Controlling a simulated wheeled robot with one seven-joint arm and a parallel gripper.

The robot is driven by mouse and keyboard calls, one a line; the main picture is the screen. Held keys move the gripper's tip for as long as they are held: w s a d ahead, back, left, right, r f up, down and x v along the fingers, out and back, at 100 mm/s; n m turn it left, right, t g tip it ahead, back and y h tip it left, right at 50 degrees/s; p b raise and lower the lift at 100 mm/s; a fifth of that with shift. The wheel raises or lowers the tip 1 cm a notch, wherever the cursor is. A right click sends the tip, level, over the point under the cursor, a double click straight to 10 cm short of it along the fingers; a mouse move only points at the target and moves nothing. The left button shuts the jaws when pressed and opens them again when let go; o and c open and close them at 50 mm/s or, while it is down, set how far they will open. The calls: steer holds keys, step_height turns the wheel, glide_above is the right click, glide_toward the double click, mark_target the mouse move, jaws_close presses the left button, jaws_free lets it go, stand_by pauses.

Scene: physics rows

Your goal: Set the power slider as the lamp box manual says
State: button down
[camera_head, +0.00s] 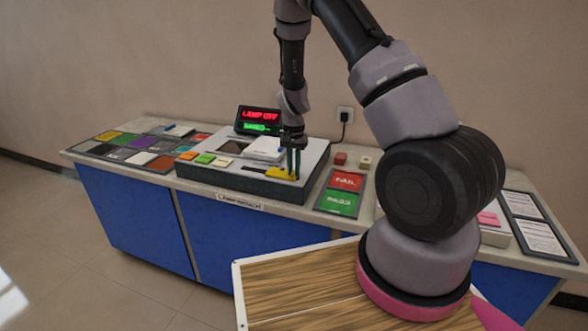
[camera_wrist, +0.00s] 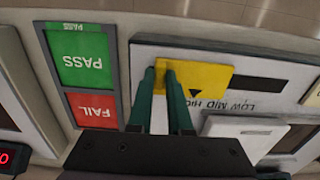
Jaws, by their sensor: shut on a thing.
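The lamp box (camera_head: 190,174) is a grey console on the bench. Its yellow power slider (camera_head: 278,173) is near the right end of its top. My gripper (camera_head: 294,176) is over the slider and shut on it; the wrist view also shows the gripper (camera_wrist: 167,75) with its green fingers on the yellow plate (camera_wrist: 210,80). A black slot (camera_wrist: 262,85) runs from the plate. The plate's black triangle is by the left end of the upside-down LOW, MID, HIGH labels (camera_wrist: 225,105), seemingly nearest HIGH. Which text is the manual, I cannot tell.
A display (camera_head: 259,121) reads LAMP OFF in red, with a green line below. A red FAIL and green PASS mat (camera_head: 340,203) lies right of the box. Text cards (camera_head: 540,238) at far right are too small to read. Coloured tiles (camera_head: 124,139) lie left.

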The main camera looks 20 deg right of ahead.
steer(key=w+a, duration=0.4)
steer(key=a, duration=0.1)
steer(key=w+a, duration=0.2)
steer(key=a, duration=0.1)
steer(key=shift+a+r, duration=0.1)
steer(key=shift+a, duration=0.15)
steer(key=c, duration=0.8)
jaws_free()
steer(key=shift+w+a, duration=0.1)
steer(key=shift+c, duration=0.2)
step_height(320, 180, up, 11)
